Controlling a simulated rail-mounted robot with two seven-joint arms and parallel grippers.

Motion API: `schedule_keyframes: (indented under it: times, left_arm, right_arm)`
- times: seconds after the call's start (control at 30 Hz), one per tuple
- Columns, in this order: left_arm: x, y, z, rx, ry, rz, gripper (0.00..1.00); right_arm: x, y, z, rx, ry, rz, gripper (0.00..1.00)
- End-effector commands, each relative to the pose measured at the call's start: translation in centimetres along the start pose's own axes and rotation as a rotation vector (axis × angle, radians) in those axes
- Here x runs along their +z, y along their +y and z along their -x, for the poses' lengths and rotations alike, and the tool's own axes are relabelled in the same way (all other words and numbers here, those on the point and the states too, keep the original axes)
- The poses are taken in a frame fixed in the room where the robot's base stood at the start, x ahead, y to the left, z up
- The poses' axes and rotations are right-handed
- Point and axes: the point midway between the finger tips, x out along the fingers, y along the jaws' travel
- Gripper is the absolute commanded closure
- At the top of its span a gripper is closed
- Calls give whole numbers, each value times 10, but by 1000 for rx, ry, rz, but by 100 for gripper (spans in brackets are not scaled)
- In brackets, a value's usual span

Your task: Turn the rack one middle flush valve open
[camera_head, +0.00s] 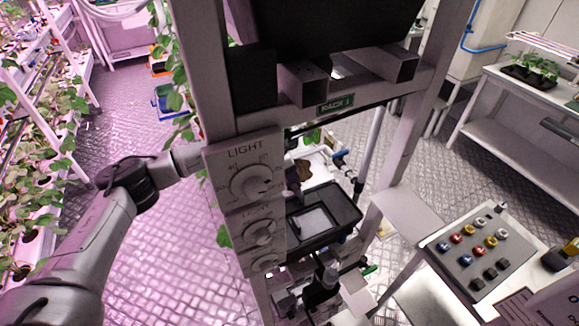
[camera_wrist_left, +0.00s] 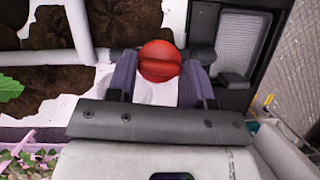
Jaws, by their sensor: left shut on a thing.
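In the left wrist view, a round red valve knob (camera_wrist_left: 160,60) sits on a grey pipe in front of dark soil. My left gripper (camera_wrist_left: 158,84) has one finger on each side of the knob and is shut on it. Whether the valve is turned is hard to tell. In the head view, my left arm comes in from the left and goes behind the light dial panel (camera_head: 243,170) of rack one, so the fingers and knob are hidden there. The green sign (camera_head: 336,104) reads RACK 1. My right gripper is not visible.
The rack's white post (camera_head: 215,80) and dial panel stand close to my left wrist. A black tray (camera_head: 345,205) is inside the rack. A button panel (camera_head: 474,247) is at the right. Plant shelves (camera_head: 45,175) line the left, with open floor (camera_head: 150,240) between.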

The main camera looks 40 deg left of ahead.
Motion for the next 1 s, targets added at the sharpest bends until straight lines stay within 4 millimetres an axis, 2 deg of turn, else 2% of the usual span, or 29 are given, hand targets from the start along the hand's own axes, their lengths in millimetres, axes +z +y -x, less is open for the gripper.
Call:
schedule_keyframes:
  times: [0.4,0.93,0.97,1.0]
  left_arm:
    - [1,-1,1,56,0,136,77]
    - [1,-1,1,61,-1,153,77]
    - [1,-1,1,61,-1,153,50]
    - [1,-1,1,61,-1,152,47]
  right_arm:
    - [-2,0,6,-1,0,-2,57]
    - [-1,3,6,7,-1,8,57]
    - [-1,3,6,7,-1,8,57]
    - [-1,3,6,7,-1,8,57]
